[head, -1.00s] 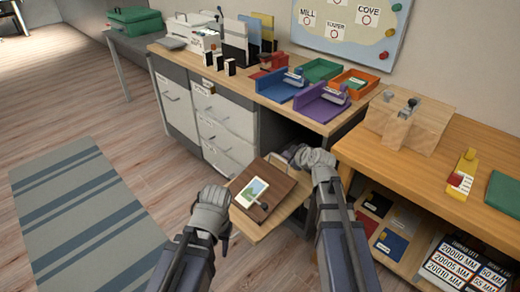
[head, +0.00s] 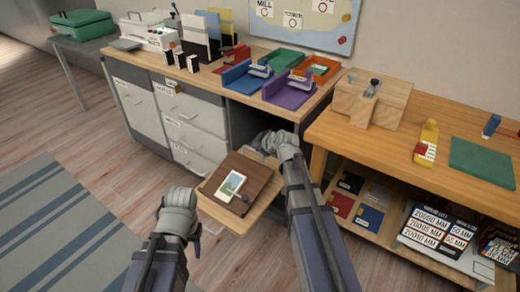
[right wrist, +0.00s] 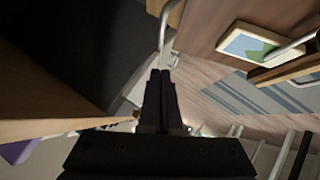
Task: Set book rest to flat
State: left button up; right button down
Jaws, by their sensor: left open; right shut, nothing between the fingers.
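The book rest is a dark brown panel (head: 255,177) above a lighter wooden board (head: 232,217), low in front of the desk. A picture card (head: 230,187) and a small dark knob (head: 244,199) show on it. I cannot tell the panel's exact tilt. My right gripper (head: 256,150) is at the panel's far edge, shut and empty. In the right wrist view its closed fingers (right wrist: 160,78) point past a metal bar (right wrist: 163,35), with the card (right wrist: 250,43) at upper right. My left gripper (head: 198,236) is open beside the board's near left side, apart from the panel.
The desk (head: 221,80) with drawers and coloured trays stands behind. A wooden shelf bench (head: 395,150) with a wooden block stand (head: 375,102) is at right, close to my right arm. A striped rug (head: 50,235) and open floor lie at left.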

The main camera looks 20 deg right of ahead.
aim_at(251, 149)
jog(key=w+f+b, duration=0.1)
jog(key=f, duration=0.1)
jog(key=w+f+b, duration=0.3)
jog(key=f+b, duration=0.1)
jog(key=shift+w+d, duration=0.25)
jog(key=shift+w, duration=0.05)
jog(key=shift+w+d+f, duration=0.15)
jog(key=shift+d, duration=0.05)
jog(key=shift+m+g+y, duration=0.6)
jog(key=shift+g+y, duration=0.1)
jog(key=d+f+b, duration=0.1)
jog(key=f+b, duration=0.1)
jog(key=w+f+b, duration=0.1)
jog(key=f+b, duration=0.1)
jog(key=f, duration=0.1)
jog(key=w+d+f+b, duration=0.1)
jog(key=f+b, duration=0.1)
jog(key=shift+w+d+f, duration=0.1)
jog(key=shift+d+f, duration=0.1)
jog(key=shift+d, duration=0.15)
jog(key=shift+d+f+b, duration=0.15)
jog(key=shift+f+b, duration=0.2)
jog(key=shift+b, duration=0.25)
jog(key=shift+r, duration=0.2)
